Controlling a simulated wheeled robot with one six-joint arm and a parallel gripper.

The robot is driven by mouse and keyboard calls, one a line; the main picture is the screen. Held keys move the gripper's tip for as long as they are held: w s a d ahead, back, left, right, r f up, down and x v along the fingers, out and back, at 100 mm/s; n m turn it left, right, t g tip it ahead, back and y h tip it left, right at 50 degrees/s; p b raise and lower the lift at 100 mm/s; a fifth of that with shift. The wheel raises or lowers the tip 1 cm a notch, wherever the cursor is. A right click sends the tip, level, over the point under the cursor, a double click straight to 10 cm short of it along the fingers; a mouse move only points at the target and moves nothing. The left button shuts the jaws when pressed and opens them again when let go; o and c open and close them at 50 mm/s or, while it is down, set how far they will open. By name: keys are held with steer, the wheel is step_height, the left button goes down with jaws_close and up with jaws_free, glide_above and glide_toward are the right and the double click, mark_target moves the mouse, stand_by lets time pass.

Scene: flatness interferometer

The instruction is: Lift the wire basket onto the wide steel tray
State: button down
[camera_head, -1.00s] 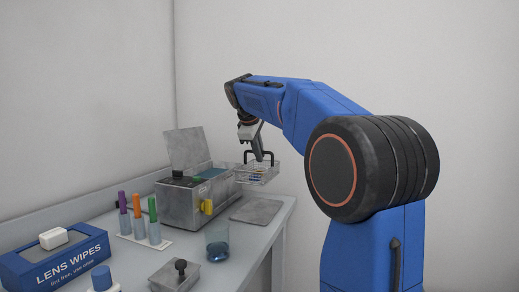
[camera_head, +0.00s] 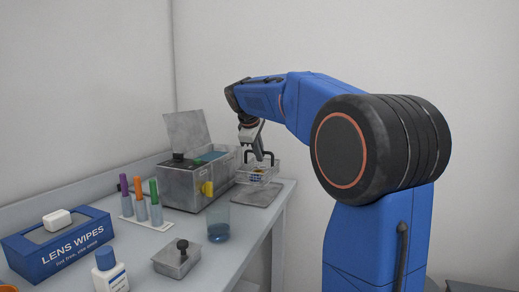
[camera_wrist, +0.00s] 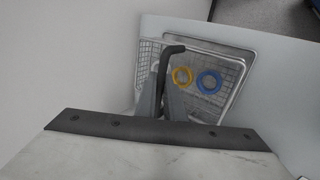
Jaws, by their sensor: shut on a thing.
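The wire basket (camera_head: 258,174) hangs from its dark handle over the far part of the wide steel tray (camera_head: 256,196). Whether its bottom touches the tray is not clear. In the wrist view the basket (camera_wrist: 215,97) holds a yellow ring (camera_wrist: 181,76) and a blue ring (camera_wrist: 209,82), and the tray's rim (camera_wrist: 228,46) shows around and past it. My gripper (camera_head: 260,155) is shut on the basket's handle; its fingers also show in the wrist view (camera_wrist: 168,95).
A grey metal box (camera_head: 185,191) with its lid up stands just left of the tray. A glass beaker (camera_head: 218,222), upright coloured tubes (camera_head: 140,205), a small lidded steel box (camera_head: 177,258), a bottle (camera_head: 110,275) and a lens wipes box (camera_head: 60,248) stand nearer. The bench's right edge is close.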

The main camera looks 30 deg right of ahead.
mark_target(261, 170)
steer(key=shift+f, duration=2.6)
steer(key=shift+f, duration=0.6)
steer(key=c, duration=1.8)
jaws_free()
steer(key=shift+o, duration=0.2)
steer(key=shift+r, duration=6)
